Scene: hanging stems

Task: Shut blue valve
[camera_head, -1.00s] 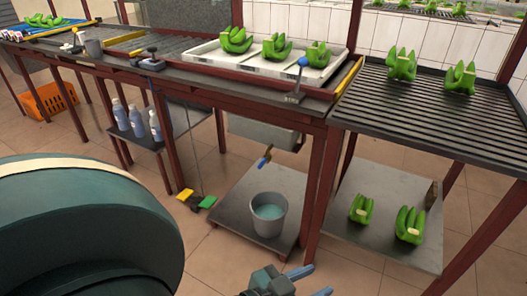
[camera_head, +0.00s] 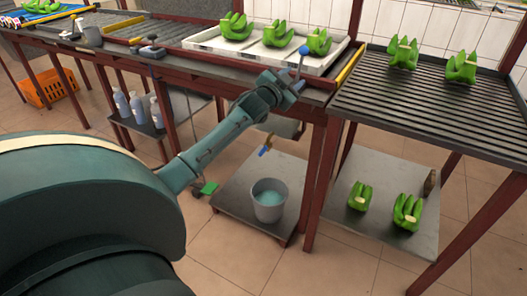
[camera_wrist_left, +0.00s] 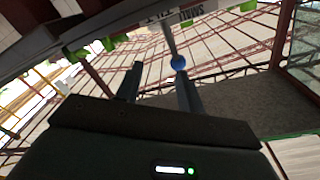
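A lever with a round blue knob (camera_head: 303,49) stands up at the front edge of the long bench, beside the white tray. My left gripper (camera_head: 293,86) is just below and slightly left of this knob, in front of the bench edge. In the left wrist view its two fingers (camera_wrist_left: 159,85) are apart with nothing between them. The blue knob (camera_wrist_left: 178,62) shows just beyond the tip of the right-hand finger; I cannot tell if they touch. A second blue-tipped handle (camera_head: 266,150) hangs below the bench, above the bucket. My right gripper is not in view.
A white tray (camera_head: 208,44) with green banana clusters sits on the bench. A slatted table (camera_head: 430,95) with more clusters stands at right. A grey bucket (camera_head: 268,207) stands on the low shelf. Several bottles (camera_head: 138,108) stand on the left shelf.

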